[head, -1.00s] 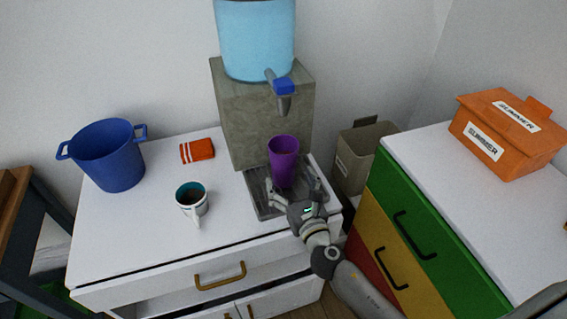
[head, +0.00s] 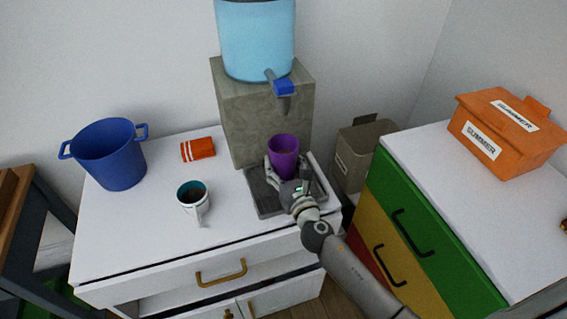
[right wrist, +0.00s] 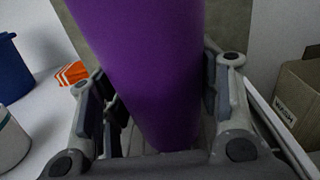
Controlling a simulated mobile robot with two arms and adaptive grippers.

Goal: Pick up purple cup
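The purple cup (head: 284,150) stands upright on the grey drip tray of the water dispenser, below its spout. My right gripper (head: 285,168) has reached it from the front right, with a finger on each side of the cup. In the right wrist view the cup (right wrist: 150,65) fills the space between the fingers (right wrist: 165,100), very close to both pads. A slim gap seems to show at the right pad, so the gripper looks open around the cup. The cup's lower part is partly hidden by the gripper. My left gripper is out of view.
The water dispenser (head: 240,115) rises behind the cup. A bin (head: 358,155) and a colourful drawer unit (head: 400,215) with an orange box (head: 500,140) are at right.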

